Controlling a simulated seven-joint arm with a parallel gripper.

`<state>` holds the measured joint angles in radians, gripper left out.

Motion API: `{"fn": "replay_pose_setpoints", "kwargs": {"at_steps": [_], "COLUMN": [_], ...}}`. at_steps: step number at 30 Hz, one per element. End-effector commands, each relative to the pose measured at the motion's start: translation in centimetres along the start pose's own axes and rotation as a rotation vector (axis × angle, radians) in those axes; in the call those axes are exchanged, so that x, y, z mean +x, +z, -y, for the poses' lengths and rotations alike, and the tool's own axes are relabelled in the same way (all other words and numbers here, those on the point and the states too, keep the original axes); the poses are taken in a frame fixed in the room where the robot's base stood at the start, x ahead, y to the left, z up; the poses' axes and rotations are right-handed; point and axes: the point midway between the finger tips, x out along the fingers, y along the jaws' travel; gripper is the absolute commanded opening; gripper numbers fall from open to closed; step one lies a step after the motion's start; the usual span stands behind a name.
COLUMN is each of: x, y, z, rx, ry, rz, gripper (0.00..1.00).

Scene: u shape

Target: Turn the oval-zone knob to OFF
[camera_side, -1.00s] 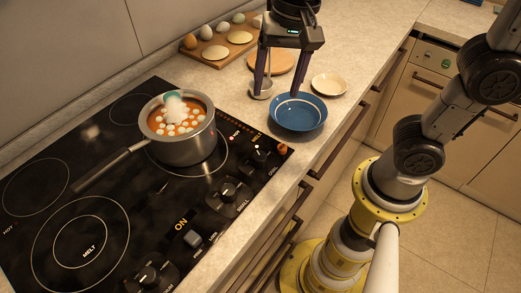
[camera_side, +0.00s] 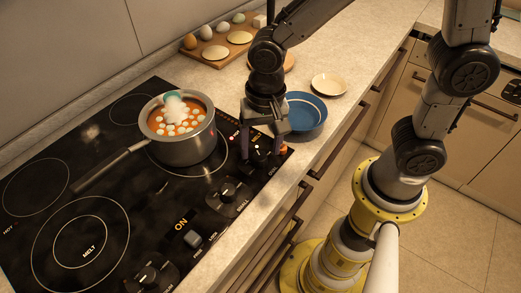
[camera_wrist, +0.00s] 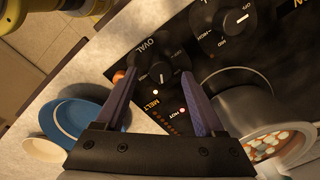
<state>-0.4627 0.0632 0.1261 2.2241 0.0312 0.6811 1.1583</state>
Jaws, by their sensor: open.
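The black oval-zone knob (camera_wrist: 160,70) sits on the cooktop panel by the word OVAL in the wrist view. Its pointer setting is hard to read. In the side view the knob (camera_side: 262,156) is partly hidden by my gripper (camera_side: 263,153), at the cooktop's right corner. My gripper (camera_wrist: 157,76) is open and points down, with its purple fingers on either side of the knob. I cannot tell whether the fingers touch it.
A steaming metal pot (camera_side: 186,149) of orange soup stands on the cooktop (camera_side: 125,185) close by. A second knob (camera_wrist: 236,20) is alongside, with more controls farther along the panel. A blue bowl (camera_side: 309,112) and a small plate (camera_side: 329,84) rest on the counter.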

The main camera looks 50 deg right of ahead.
Motion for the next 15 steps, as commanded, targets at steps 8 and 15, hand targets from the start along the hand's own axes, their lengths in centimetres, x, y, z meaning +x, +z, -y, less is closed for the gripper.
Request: {"fn": "replay_pose_setpoints", "kwargs": {"at_steps": [8, 15], "x": [2.0, 2.0], "y": [0.0, 0.0], "z": [0.0, 0.0], "rx": [0.000, 0.000], "ry": [0.000, -0.001], "rz": [0.000, 0.000], "gripper": [0.71, 0.71]}}
